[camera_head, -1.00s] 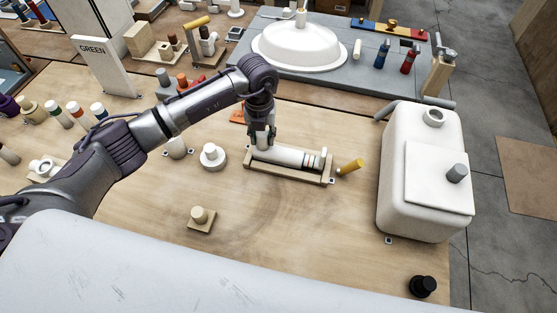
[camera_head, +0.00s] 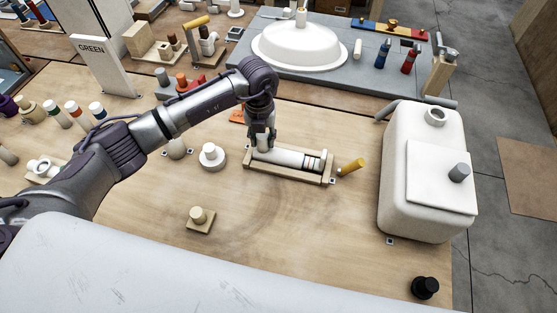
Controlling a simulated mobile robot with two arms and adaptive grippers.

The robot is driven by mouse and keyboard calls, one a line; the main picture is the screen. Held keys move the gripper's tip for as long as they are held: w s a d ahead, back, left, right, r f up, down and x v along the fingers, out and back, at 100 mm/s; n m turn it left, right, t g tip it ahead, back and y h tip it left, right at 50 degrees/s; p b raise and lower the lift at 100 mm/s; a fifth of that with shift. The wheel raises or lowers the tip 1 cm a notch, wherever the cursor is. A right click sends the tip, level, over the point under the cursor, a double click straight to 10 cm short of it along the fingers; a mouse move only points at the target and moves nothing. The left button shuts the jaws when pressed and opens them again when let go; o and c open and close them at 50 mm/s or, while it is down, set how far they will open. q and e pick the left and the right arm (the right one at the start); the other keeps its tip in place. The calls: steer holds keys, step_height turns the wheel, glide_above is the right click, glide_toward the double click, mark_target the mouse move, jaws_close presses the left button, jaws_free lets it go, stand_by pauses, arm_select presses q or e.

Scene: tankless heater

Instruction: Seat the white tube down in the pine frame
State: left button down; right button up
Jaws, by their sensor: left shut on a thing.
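The fingers and arm hide part of that end. My right gripper does not show.
A yellow peg (camera_head: 351,166) sits just right of the frame. A white round knob piece (camera_head: 212,156) stands to its left. A large white tank (camera_head: 398,190) fills the table's right side. The wood in front of the frame is clear, apart from a small pegged block (camera_head: 200,220).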

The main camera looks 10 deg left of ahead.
arm_select(q)
steer(key=c, duration=0.7)
jaws_free()
steer(key=shift+f, duration=0.1)
steer(key=shift+r, duration=0.5)
step_height(320, 180, up, 11)
steer(key=shift+r, duration=0.1)
steer(key=shift+s, duration=0.1)
